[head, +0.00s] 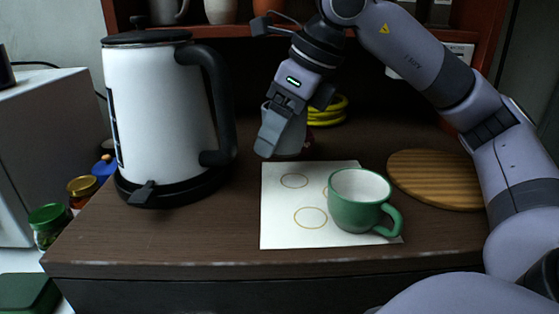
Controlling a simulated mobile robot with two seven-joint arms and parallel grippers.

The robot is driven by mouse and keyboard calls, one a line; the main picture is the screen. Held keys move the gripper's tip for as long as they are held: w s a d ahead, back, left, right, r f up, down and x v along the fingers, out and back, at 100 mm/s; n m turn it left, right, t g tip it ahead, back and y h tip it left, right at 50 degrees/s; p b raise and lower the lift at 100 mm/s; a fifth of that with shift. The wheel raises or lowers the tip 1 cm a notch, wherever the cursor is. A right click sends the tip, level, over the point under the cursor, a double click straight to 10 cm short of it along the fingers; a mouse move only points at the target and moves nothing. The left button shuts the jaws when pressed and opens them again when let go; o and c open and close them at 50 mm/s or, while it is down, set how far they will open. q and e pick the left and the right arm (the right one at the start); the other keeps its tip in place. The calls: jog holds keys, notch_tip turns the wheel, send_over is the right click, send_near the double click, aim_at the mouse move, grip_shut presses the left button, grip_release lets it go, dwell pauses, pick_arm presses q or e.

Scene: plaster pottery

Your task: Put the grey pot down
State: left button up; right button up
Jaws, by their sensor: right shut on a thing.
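My right gripper (279,132) hangs over the back middle of the dark wooden counter, pointing down, behind the white sheet. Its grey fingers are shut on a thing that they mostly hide. I take it for the grey pot, of which little can be told apart from the fingers. I cannot tell whether it touches the counter. The white sheet (285,230) has several ring marks, with bare rings at its left. A green mug (355,208) with a pale inside stands on the sheet's right part. My left gripper is not in view.
A white kettle (155,110) with a black handle stands left of the gripper. A round wooden board (435,178) lies at right. Something yellow (328,112) sits behind the gripper. Small jars (82,190) stand at far left. A red-brown shelf (240,31) with vessels is above.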

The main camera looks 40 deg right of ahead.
aim_at(279, 156)
jog(key=shift+f+b, duration=0.4)
jog(key=shift+f, duration=1.9)
jog(key=shift+f, duration=0.2)
jog(key=o, duration=1.1)
jog(key=shift+r, duration=0.1)
